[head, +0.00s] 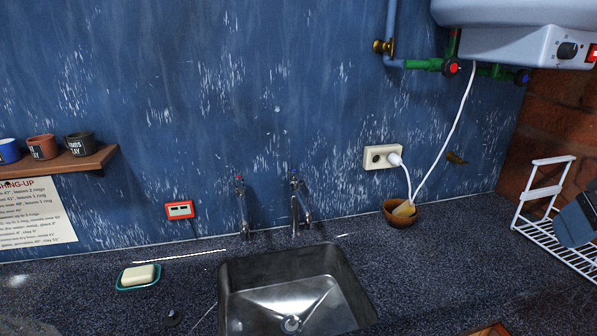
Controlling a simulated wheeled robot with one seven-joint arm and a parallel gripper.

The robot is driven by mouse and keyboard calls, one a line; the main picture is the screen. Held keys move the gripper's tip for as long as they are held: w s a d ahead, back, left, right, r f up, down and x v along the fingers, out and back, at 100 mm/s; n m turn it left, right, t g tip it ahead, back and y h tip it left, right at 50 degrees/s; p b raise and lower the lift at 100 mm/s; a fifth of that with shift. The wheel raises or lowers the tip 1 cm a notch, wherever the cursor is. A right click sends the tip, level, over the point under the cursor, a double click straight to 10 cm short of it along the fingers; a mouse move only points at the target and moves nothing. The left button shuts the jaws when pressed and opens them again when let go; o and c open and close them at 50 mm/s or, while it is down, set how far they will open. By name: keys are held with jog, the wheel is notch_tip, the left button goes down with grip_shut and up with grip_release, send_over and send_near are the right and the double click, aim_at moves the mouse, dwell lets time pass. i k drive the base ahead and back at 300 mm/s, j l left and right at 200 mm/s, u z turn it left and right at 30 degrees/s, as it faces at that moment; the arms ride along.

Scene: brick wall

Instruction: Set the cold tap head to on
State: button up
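Two metal taps stand at the back edge of the sink (233,296). The left tap (242,212) has a red mark on its head. I cannot tell whether either head is turned on, and no water stream is visible. My gripper is not in view.
A soap dish (138,284) lies left of the sink. A brown bowl (401,220) stands right of the taps under a socket (383,157) with a white cable. A white rack (551,222) is at right. A heater (530,40) hangs above. The counter before the rack is mostly clear.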

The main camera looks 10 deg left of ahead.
aim_at(294, 173)
jog(key=i+u, duration=0.15)
jog(key=u, duration=0.2)
jog(key=i+u, duration=0.3)
jog(key=k+j, duration=0.05)
jog(key=k, duration=0.05)
